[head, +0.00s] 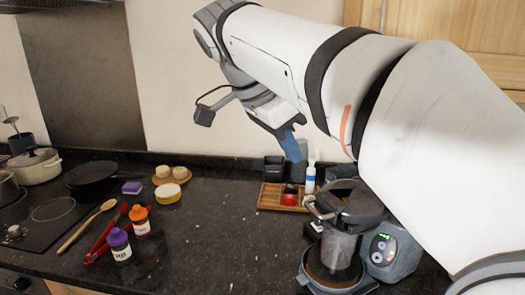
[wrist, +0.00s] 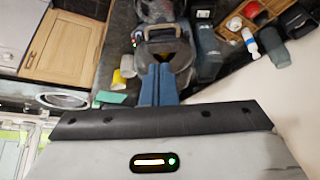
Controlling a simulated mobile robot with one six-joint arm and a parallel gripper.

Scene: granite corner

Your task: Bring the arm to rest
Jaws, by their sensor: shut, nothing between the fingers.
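My gripper (head: 291,137) hangs in the air above the back of the granite counter (head: 215,235), in front of the wall. Its blue fingers point down and to the right. In the wrist view my gripper (wrist: 160,70) shows its two blue fingers pressed together with nothing between them. My white arm reaches in from the right side of the head view and covers much of the upper right. The gripper touches nothing that I can see.
A coffee machine (head: 375,255) stands at the right, below my arm. A wooden tray (head: 268,198) with small items is behind it. Spice jars (head: 118,243), a wooden spoon (head: 85,226), red tongs (head: 100,240) and a black pan (head: 92,175) are left. The counter's middle is clear.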

